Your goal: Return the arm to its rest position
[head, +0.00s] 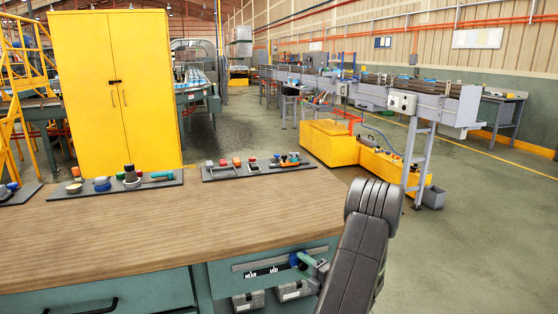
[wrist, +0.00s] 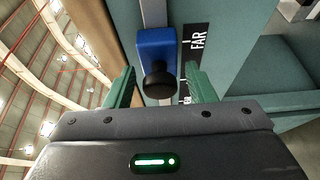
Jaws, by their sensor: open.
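My gripper (wrist: 159,70) is open, with one green finger on each side of a black round knob (wrist: 160,82). Gaps show between the knob and both fingers. The knob sits on a blue slider block (wrist: 155,45) on a pale rail, beside a black label reading FAR (wrist: 197,42). In the head view my gripper (head: 308,263) is at the bench front, at the right part of the slider panel (head: 240,267), where NEAR and MID labels show. My arm stands bent beside the bench's right corner and hides part of the panel's right end.
The wooden bench top (head: 130,235) is mostly clear; dark trays (head: 257,171) with small parts lie along its back edge. Grey boxes (head: 248,302) are on the front below the panel. A yellow cabinet (head: 115,95) stands behind. Open floor (head: 480,230) lies to the right.

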